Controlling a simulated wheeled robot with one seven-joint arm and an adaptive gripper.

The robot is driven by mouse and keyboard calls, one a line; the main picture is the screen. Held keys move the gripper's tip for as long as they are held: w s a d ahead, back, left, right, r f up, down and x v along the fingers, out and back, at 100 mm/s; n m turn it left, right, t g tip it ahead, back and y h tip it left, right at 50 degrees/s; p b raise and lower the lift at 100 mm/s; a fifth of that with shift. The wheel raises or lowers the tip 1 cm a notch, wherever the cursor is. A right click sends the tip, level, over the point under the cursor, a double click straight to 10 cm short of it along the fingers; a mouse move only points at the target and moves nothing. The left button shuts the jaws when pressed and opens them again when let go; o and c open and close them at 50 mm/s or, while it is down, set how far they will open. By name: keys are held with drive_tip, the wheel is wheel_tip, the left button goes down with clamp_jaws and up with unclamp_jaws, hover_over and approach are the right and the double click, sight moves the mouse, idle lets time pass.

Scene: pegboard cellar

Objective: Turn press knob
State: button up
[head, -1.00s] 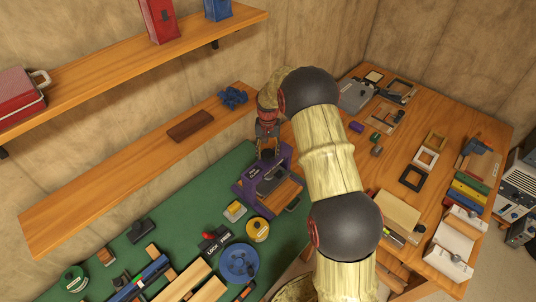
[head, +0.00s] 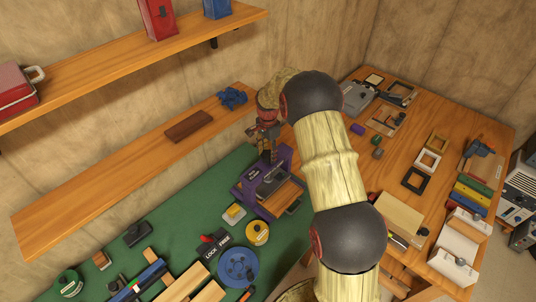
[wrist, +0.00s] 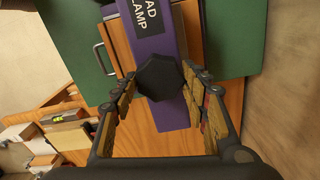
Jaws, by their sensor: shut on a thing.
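The purple press (head: 255,181) stands on the green bench top, below the lower shelf. Its purple top bar (wrist: 152,30) bears a label, partly cut off, in the wrist view. The press knob (wrist: 160,77) is black and many-sided, at the end of that bar nearest my gripper. My gripper (wrist: 163,88) has its fingers on both sides of the knob and is shut on it. In the head view my gripper (head: 267,151) comes down onto the top of the press from above. The knob itself is hidden there.
A yellow spool (head: 257,232), a blue reel (head: 238,267) and a black-and-red block (head: 216,245) lie in front of the press. The lower shelf (head: 110,187) runs close to its left. A wooden table (head: 400,150) with many small things is at the right.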

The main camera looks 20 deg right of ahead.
sight(268, 154)
drive_tip(key=shift+m, duration=0.6)
drive_tip(key=o, duration=1.2)
wheel_tip(268, 154, up, 12)
idle(0.5)
